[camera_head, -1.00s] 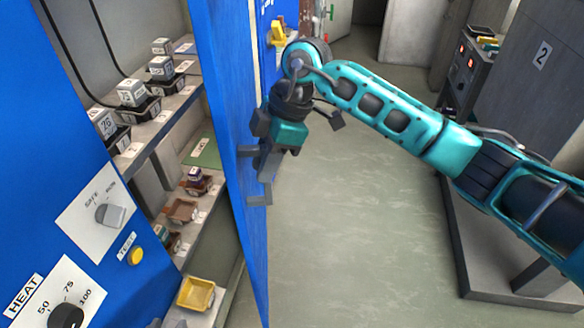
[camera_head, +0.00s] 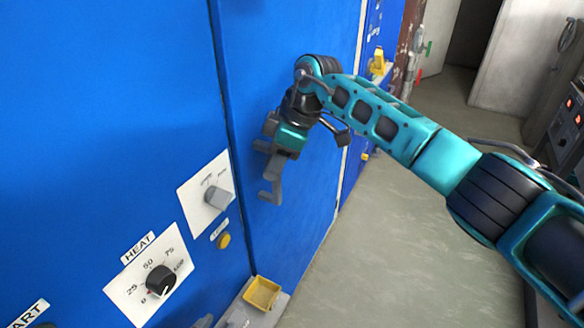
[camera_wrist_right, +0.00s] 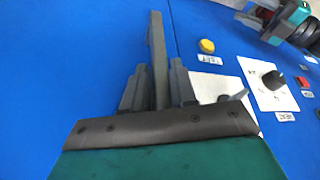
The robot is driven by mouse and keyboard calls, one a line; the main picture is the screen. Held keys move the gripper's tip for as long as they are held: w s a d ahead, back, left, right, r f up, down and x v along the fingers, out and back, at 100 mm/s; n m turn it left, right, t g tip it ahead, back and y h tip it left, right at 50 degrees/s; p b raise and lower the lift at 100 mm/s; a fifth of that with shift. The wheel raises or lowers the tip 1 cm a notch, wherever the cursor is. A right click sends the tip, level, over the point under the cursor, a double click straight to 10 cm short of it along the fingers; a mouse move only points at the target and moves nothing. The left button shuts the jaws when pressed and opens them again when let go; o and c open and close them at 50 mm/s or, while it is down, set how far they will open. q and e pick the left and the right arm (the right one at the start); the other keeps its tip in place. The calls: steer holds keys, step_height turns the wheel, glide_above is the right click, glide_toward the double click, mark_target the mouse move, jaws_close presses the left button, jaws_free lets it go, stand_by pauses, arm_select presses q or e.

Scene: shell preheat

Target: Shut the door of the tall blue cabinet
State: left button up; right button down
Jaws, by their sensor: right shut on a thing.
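The tall blue cabinet's door (camera_head: 300,90) is swung in to the blue front panel (camera_head: 110,90), with a thin dark seam between them. I cannot tell whether it is fully flush. The shelves behind it are hidden. My right gripper (camera_head: 272,158) is shut on the door's grey handle (camera_head: 272,192). In the right wrist view the handle (camera_wrist_right: 157,45) stands as an upright bar between the fingers (camera_wrist_right: 155,88). What looks like my left gripper (camera_wrist_right: 252,18) shows at that view's upper right; its jaws are unclear.
Left of the door are a heat dial (camera_head: 160,280), a grey switch (camera_head: 217,197) and a yellow button (camera_head: 223,240). A yellow tray (camera_head: 262,293) sits on a grey ledge low by the door. Open floor (camera_head: 400,240) lies to the right.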

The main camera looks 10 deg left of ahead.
steer(key=shift+w+a, duration=0.15)
steer(key=shift+a, duration=0.65)
steer(key=shift+a+r, duration=0.15)
steer(key=shift+r, duration=0.05)
steer(key=c, duration=1)
jaws_free()
steer(key=shift+w+a+f, duration=0.1)
steer(key=shift+a+f, duration=0.05)
steer(key=shift+w+d+f, duration=0.1)
steer(key=shift+d, duration=0.1)
steer(key=v, duration=1.3)
